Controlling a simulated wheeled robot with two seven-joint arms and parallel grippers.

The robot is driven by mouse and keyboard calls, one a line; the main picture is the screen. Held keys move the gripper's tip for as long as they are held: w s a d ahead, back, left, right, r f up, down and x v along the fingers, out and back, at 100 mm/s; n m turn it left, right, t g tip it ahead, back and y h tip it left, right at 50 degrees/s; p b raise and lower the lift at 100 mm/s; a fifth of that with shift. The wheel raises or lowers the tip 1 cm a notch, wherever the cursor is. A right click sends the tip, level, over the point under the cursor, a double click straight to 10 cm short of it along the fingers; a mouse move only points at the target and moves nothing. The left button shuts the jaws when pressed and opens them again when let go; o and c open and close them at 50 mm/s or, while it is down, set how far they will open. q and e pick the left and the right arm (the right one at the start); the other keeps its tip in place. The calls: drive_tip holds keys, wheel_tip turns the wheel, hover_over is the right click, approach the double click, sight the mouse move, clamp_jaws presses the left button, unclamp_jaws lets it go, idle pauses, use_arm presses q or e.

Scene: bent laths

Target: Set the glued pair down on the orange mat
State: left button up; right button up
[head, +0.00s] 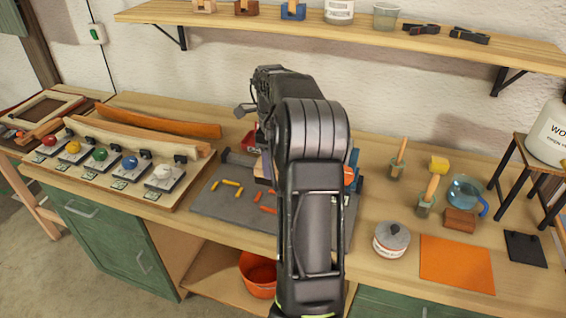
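The orange mat (457,263) lies flat and bare at the right front of the bench. One of my arms rises from the bottom middle and covers the centre; I cannot tell which arm it is. Its fingers are hidden, so I cannot see whether it holds anything. I cannot make out a glued pair. Two long bent wooden strips lie at the back left, a darker orange-brown one (165,116) behind a paler one (140,136). My other gripper is out of view.
A lidded pot (391,241) stands just left of the mat; a wood block (460,220), blue-handled jug (466,194) and black pad (525,249) are nearby. A grey work mat (215,205) with orange and yellow pieces lies behind my arm. A board with coloured knobs (100,155) is left.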

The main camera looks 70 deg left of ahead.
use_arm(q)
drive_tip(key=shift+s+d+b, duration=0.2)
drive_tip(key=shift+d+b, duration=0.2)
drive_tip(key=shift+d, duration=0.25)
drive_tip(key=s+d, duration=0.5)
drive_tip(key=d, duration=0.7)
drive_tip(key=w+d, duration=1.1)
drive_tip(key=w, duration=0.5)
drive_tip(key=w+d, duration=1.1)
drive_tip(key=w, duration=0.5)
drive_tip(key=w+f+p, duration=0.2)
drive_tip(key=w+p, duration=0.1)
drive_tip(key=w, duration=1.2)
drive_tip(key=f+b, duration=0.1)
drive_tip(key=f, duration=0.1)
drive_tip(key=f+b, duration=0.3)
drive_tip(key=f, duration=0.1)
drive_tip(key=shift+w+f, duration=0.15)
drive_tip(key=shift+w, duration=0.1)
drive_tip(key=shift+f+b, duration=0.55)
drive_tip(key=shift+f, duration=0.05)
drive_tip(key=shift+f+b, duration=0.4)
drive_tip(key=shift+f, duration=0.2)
